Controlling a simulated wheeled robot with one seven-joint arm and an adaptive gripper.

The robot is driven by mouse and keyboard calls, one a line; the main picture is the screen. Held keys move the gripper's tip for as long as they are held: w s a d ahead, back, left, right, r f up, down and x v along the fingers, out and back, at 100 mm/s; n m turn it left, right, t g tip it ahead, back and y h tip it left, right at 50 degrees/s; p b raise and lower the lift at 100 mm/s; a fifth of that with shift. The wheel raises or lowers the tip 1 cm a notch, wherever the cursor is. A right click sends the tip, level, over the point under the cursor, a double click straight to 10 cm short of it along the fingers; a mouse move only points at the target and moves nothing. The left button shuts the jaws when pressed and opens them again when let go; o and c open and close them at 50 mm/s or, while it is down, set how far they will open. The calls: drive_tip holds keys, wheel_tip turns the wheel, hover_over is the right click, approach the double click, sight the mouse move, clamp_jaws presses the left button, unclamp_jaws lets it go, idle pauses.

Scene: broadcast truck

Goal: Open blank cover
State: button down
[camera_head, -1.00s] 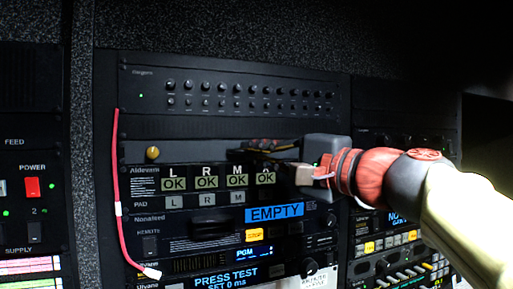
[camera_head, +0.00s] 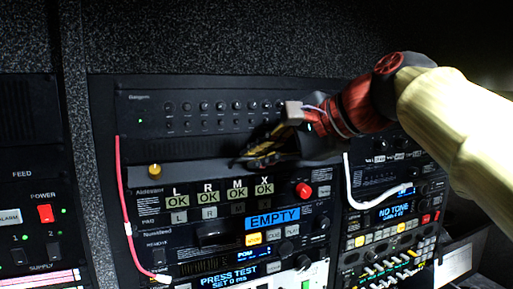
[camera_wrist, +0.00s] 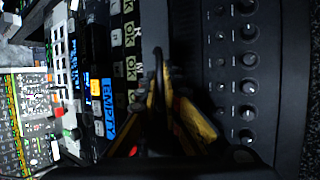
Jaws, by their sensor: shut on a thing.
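The blank cover (camera_head: 200,174) is a plain dark grey strip between the upper panel with knobs and the display unit below. A small yellow knob (camera_head: 155,170) sits at its left end. My gripper (camera_head: 245,160) is at the right part of the cover, its yellow and black fingers pointing left and down. In the wrist view, the fingertips (camera_wrist: 158,78) are closed together on a thin dark piece at the cover, whose exact shape is lost in shadow. My gripper and wrist hide the cover's right end. I cannot tell how far the cover stands out from the rack.
The knob panel (camera_head: 145,112) is directly above. The display unit with OK tiles (camera_head: 209,197) and a red knob (camera_head: 303,189) is directly below. A red cable (camera_head: 120,190) hangs at the left and a white cable (camera_head: 350,185) at the right. Free room lies in front of the rack.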

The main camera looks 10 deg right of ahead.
sight(241, 164)
drive_tip(key=shift+w+a+r+m+g+h, duration=0.1)
drive_tip(key=shift+w+r+m+g+h, duration=0.2)
drive_tip(key=shift+g, duration=0.65)
drive_tip(key=shift+w+d+r+m+g+h, duration=0.15)
drive_tip(key=shift+r+g+h, duration=0.25)
drive_tip(key=shift+g, duration=0.5)
drive_tip(key=shift+w+a+r+m+g+h, duration=0.2)
drive_tip(key=shift+r+g, duration=0.25)
drive_tip(key=shift+g, duration=0.5)
drive_tip(key=shift+w+r+g, duration=0.1)
drive_tip(key=shift+r+g, duration=0.05)
drive_tip(key=shift+g, duration=0.35)
drive_tip(key=c, duration=2)
unclamp_jaws()
drive_tip(key=shift+o, duration=0.2)
drive_tip(key=shift+t, duration=0.3)
